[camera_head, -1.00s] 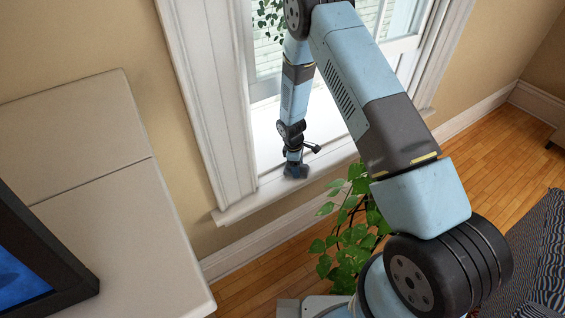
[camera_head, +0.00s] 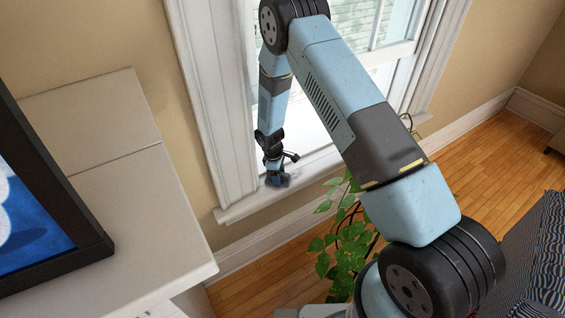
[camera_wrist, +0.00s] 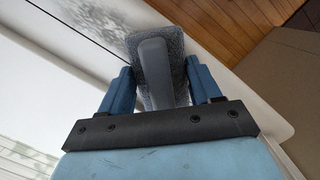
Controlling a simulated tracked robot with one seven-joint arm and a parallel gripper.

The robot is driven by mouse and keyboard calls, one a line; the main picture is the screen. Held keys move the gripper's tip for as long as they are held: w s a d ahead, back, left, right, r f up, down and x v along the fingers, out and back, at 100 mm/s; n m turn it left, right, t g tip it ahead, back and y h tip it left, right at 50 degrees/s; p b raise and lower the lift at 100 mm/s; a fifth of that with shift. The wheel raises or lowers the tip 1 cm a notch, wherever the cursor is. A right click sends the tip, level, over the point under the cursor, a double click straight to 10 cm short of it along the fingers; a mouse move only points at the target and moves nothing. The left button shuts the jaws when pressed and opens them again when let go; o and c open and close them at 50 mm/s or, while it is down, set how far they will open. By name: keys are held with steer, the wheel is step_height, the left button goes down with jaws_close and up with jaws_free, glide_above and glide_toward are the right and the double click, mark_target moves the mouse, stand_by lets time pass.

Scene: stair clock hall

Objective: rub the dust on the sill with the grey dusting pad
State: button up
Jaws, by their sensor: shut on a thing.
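The white sill (camera_head: 237,210) runs under the window in the head view. My gripper (camera_head: 277,181) is low over the sill near its left end. In the wrist view, my gripper (camera_wrist: 161,78) has its blue fingers closed on the grey handle of the dusting pad (camera_wrist: 174,45). The fuzzy grey pad lies flat against or just above the sill (camera_wrist: 262,118); I cannot tell contact for sure. A mottled grey patch (camera_wrist: 98,18), dust or a leaf shadow, shows on the white surface beyond the pad. The surface under the pad is hidden.
The white window casing (camera_head: 212,100) stands close to the left of my gripper. A leafy green plant (camera_head: 350,245) is below the sill's front. A pale cabinet top (camera_head: 140,215) with a black-framed picture (camera_head: 45,215) is at left. Wood floor (camera_head: 480,150) lies open at right.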

step_height(320, 180, up, 3)
steer(key=shift+f, duration=0.1)
steer(key=shift+w+d+r, duration=0.1)
steer(key=shift+r, duration=0.5)
steer(key=shift+w+d+r, duration=0.1)
steer(key=shift+r, duration=1.95)
